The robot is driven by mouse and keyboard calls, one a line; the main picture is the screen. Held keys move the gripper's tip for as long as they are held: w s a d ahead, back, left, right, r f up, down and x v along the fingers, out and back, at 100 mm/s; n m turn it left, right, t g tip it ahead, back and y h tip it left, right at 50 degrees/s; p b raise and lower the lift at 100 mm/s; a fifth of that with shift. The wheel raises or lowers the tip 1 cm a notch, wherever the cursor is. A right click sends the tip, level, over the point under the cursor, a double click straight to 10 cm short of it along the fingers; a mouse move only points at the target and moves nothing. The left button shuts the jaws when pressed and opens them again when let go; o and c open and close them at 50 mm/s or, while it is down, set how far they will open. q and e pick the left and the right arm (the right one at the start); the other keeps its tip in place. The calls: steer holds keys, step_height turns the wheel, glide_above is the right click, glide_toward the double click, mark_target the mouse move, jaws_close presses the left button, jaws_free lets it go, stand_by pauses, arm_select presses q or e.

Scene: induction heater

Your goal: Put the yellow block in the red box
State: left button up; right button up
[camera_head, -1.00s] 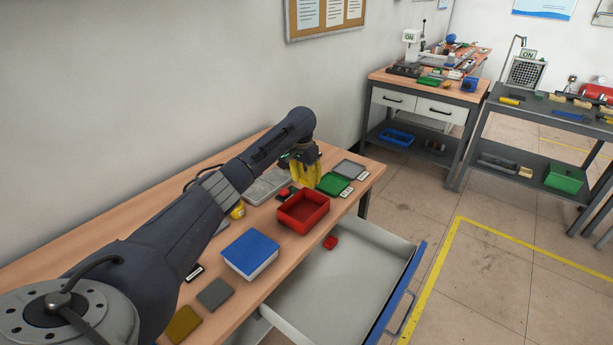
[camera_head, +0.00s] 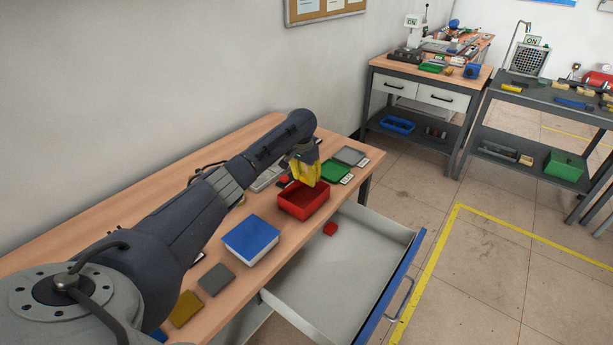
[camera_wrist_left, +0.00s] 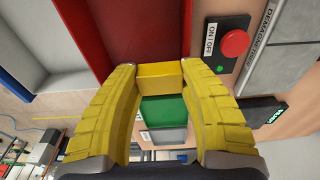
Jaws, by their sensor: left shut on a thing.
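The red box (camera_head: 303,209) stands open on the wooden workbench, near the edge over the open drawer. My left gripper (camera_head: 307,178) has yellow fingers and hangs over the back right part of the box in the head view. In the left wrist view the yellow block (camera_wrist_left: 161,77) sits between the fingertips of my left gripper (camera_wrist_left: 160,70), which is shut on it. The red box (camera_wrist_left: 145,25) fills the upper middle of that view beyond the block. In the head view the block cannot be told from the yellow fingers. My right gripper is not in view.
A blue-topped box (camera_head: 251,240) stands left of the red box. A green tray (camera_head: 336,172) lies behind it. A red button (camera_wrist_left: 235,43) stands beside the red box in the left wrist view.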

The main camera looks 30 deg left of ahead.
arm_select(q)
steer(key=o, duration=1.2)
steer(key=shift+c, duration=0.2)
step_height(320, 180, up, 12)
steer(key=s, duration=0.1)
steer(key=shift+s, duration=0.25)
steer(key=shift+a, duration=0.1)
